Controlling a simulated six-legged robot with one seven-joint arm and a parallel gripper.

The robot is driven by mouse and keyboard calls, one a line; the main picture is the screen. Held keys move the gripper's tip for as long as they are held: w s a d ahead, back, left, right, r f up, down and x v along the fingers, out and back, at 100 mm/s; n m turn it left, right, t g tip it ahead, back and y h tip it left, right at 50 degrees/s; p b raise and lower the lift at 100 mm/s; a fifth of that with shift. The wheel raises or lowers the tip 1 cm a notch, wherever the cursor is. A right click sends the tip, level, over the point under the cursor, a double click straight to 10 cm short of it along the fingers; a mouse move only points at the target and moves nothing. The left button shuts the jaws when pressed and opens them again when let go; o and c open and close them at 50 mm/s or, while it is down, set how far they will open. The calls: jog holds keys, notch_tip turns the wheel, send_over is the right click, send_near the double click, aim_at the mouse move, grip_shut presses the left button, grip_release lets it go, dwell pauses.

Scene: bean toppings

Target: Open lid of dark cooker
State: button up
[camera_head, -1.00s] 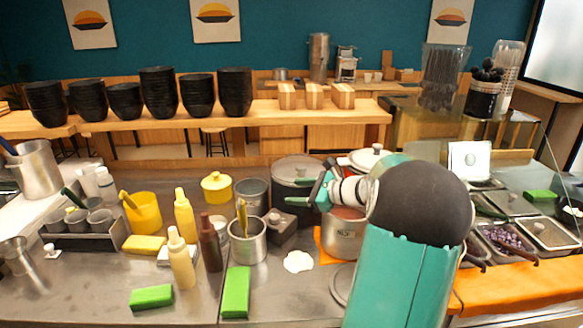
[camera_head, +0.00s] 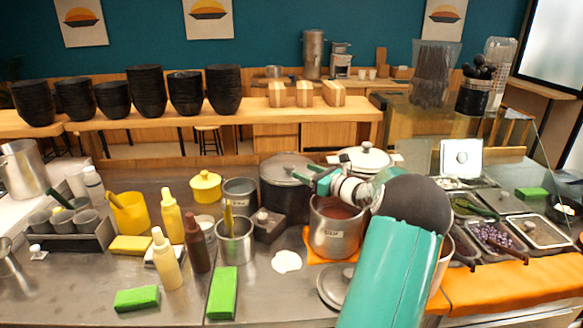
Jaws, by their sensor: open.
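The dark cooker (camera_head: 285,200) stands at the back middle of the steel counter. My gripper hides part of the lid's right side.
A steel pot (camera_head: 335,235) on an orange cloth stands below my wrist, with a loose lid (camera_head: 334,286) in front. A white-lidded pot (camera_head: 364,158) is behind my arm. A grey canister (camera_head: 240,193) and a dark box (camera_head: 268,225) stand left of the cooker.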

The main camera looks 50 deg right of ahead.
aim_at(293, 166)
jog(key=w, duration=0.6)
jog(key=shift+w+d, duration=0.15)
jog(key=shift+d, duration=0.1)
grip_shut()
